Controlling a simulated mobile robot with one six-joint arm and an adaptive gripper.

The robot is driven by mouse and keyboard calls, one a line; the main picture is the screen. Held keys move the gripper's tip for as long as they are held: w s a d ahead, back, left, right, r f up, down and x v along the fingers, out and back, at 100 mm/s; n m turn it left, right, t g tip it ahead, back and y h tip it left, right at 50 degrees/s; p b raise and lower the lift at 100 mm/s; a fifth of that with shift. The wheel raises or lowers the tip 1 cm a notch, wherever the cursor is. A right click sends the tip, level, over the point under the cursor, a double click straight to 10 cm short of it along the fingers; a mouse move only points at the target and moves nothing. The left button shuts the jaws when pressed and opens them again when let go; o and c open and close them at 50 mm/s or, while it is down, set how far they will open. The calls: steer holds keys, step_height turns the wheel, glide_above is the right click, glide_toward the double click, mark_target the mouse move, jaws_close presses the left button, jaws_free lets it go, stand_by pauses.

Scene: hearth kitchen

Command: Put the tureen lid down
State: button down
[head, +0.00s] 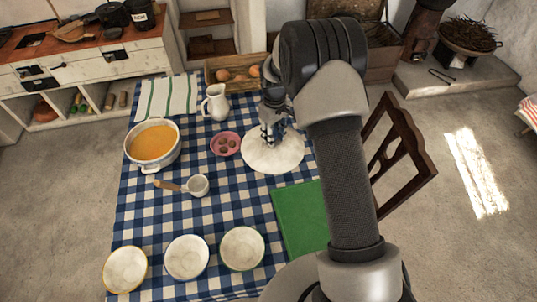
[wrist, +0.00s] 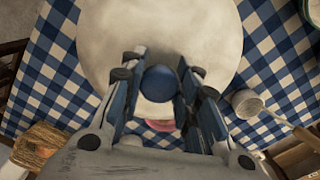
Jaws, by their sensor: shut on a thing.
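The tureen lid (head: 265,158) is a broad white disc with a blue knob (wrist: 160,83). In the head view it is over the right part of the checked table, beside the pink bowl. My gripper (head: 272,133) is above its middle. In the wrist view my gripper (wrist: 158,88) has its fingers on both sides of the knob, shut on it. The lid looks about level. I cannot tell whether its underside touches the cloth. The tureen (head: 131,160), white with a blue rim, stands uncovered at the left, full of orange soup.
A pink bowl (head: 217,150) of small brown things, a white jug (head: 215,103) and a wooden crate (head: 228,79) are close to the lid. A green board (head: 300,215) lies in front.

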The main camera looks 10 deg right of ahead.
steer(key=w+r+n+p, duration=0.1)
steer(key=w+r+n, duration=0.2)
steer(key=w+r, duration=0.35)
steer(key=f+b, duration=0.3)
steer(key=f, duration=1.6)
steer(key=shift+s+f, duration=0.1)
steer(key=shift+s, duration=0.1)
steer(key=c, duration=1.7)
jaws_free()
steer(key=shift+f+b, duration=0.1)
steer(key=shift+b, duration=0.2)
steer(key=o, duration=0.5)
steer(key=shift+s, duration=0.1)
